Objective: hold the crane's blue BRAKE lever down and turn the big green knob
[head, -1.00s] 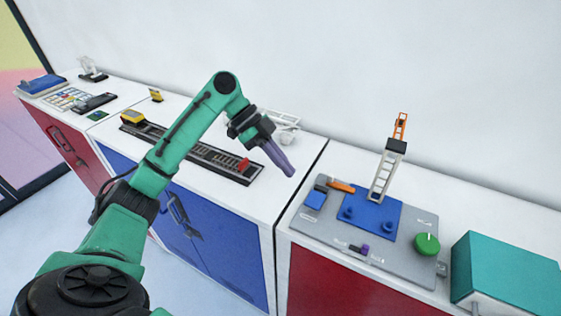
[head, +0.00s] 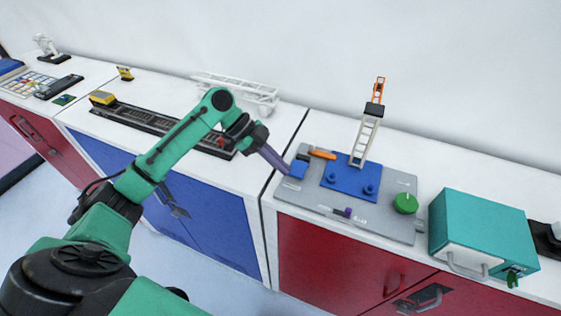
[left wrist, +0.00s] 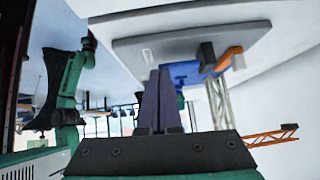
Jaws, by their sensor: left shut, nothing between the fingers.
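A grey control board (head: 388,225) lies on the worktop and carries the crane tower (head: 363,140) on a blue base plate (head: 350,185). The blue BRAKE lever (head: 300,168) is at the board's left end, beside a small black block and an orange handle (head: 322,154). The big round green knob (head: 405,203) is at the board's right end. My left gripper (head: 287,171) is shut and empty, its purple fingers pointing down at the lever's left edge; I cannot tell whether they touch it. Its fingers (left wrist: 158,95) also show closed in the left wrist view. My right gripper is not in view.
A small purple slider (head: 348,212) sits at the board's front. A teal box (head: 480,235) with a handle stands right of the board. A black rail track (head: 150,122) and a white truss (head: 240,90) are on the left cabinets. The wall rises behind.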

